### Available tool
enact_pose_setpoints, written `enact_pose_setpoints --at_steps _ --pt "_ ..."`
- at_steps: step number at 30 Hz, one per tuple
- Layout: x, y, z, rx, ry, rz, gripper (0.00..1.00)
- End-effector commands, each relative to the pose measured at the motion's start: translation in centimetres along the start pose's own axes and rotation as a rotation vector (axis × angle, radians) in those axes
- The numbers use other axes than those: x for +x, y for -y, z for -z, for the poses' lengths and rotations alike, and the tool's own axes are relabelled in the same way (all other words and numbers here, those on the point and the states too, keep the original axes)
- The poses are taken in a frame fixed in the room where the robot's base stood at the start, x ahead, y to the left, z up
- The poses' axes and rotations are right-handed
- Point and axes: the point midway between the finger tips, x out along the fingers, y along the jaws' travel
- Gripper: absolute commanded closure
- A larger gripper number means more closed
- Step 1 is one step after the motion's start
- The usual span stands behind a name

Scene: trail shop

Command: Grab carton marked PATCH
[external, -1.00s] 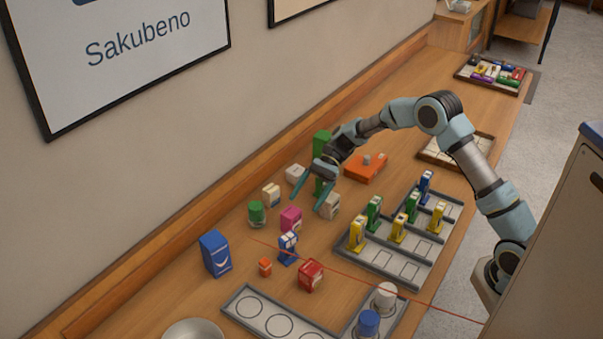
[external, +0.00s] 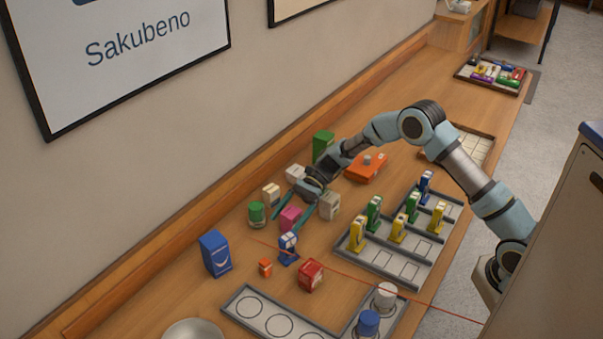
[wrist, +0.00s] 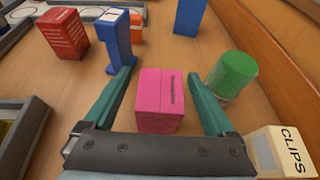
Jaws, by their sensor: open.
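No label reading PATCH is legible in either view. A pink carton (external: 290,219) stands on the wooden counter; its small dark side print cannot be read in the wrist view (wrist: 155,105). My gripper (external: 289,212) is open just above it, and in the wrist view the two teal fingers (wrist: 159,72) lie on either side of the pink carton, with nothing held.
Close by are a green jar (external: 257,212), a blue-and-white item (external: 288,248), a small orange item (external: 265,267) and a tall blue box (external: 215,253). Grey trays (external: 385,262) with several upright items lie to the right. An orange case (external: 366,168) lies behind.

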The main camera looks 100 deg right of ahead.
Motion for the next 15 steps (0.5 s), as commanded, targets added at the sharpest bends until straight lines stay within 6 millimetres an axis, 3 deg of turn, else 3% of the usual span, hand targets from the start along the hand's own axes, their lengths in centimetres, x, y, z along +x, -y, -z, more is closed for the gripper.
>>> enact_pose_setpoints --at_steps 8,15 --pt "0.88 0.01 0.05 0.001 0.0 0.002 0.1" --pt "0.87 0.01 0.04 0.0 0.0 0.001 0.35"
